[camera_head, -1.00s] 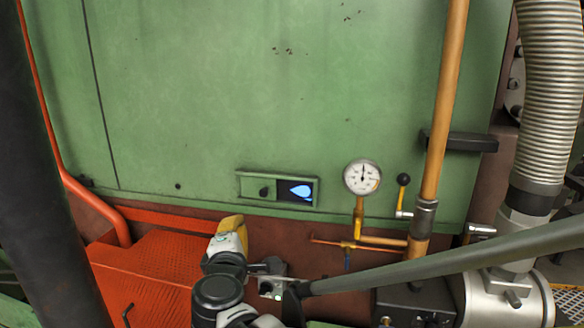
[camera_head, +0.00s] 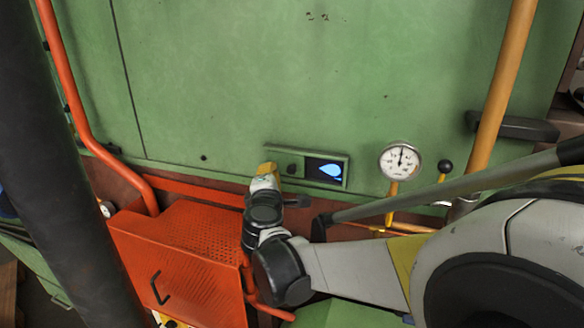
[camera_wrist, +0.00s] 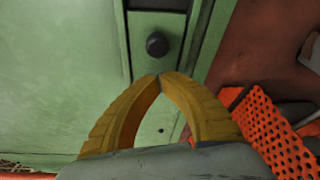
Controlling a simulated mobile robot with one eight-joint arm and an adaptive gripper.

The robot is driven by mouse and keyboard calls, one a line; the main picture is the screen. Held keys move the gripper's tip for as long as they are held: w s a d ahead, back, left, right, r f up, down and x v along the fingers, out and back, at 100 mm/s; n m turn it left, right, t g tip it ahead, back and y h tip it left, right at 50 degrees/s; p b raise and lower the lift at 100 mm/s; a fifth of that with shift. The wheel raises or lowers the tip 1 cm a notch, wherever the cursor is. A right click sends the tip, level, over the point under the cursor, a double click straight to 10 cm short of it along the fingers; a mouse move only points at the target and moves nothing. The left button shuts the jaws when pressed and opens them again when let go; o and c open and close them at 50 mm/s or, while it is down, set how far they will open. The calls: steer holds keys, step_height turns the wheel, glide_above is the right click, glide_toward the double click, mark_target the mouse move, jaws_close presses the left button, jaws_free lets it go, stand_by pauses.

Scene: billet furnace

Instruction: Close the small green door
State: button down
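The small green door (camera_head: 284,158) is a flat panel with a dark round knob (camera_head: 292,169), set in a frame on the large green furnace wall. Right of it the opening (camera_head: 326,172) is uncovered and shows a blue flame shape. My gripper (camera_head: 268,168) has yellow fingers and is at the frame's left end, left of the knob. In the wrist view the fingertips (camera_wrist: 160,77) meet with nothing between them. The knob (camera_wrist: 157,44) is just beyond them, apart in the picture, on the door panel (camera_wrist: 175,42). Whether the fingers touch the panel I cannot tell.
A round gauge (camera_head: 400,161) and a small lever (camera_head: 445,168) are right of the door. An orange pipe (camera_head: 500,85) rises further right. A perforated orange box (camera_head: 180,255) stands below left. The wall above the door is clear.

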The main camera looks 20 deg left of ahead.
steer(key=shift+s+d+r, duration=0.1)
steer(key=shift+d+r, duration=0.05)
steer(key=shift+d, duration=0.3)
steer(key=shift+s+d+r, duration=0.1)
steer(key=shift+d+r, duration=0.05)
steer(key=shift+d, duration=0.25)
steer(key=shift+w+a+f, duration=0.1)
steer(key=d, duration=0.3)
steer(key=d+b, duration=0.1)
steer(key=d, duration=0.3)
steer(key=s+d+b, duration=0.1)
steer(key=d, duration=0.3)
steer(key=shift+a, duration=0.1)
steer(key=shift+w, duration=0.1)
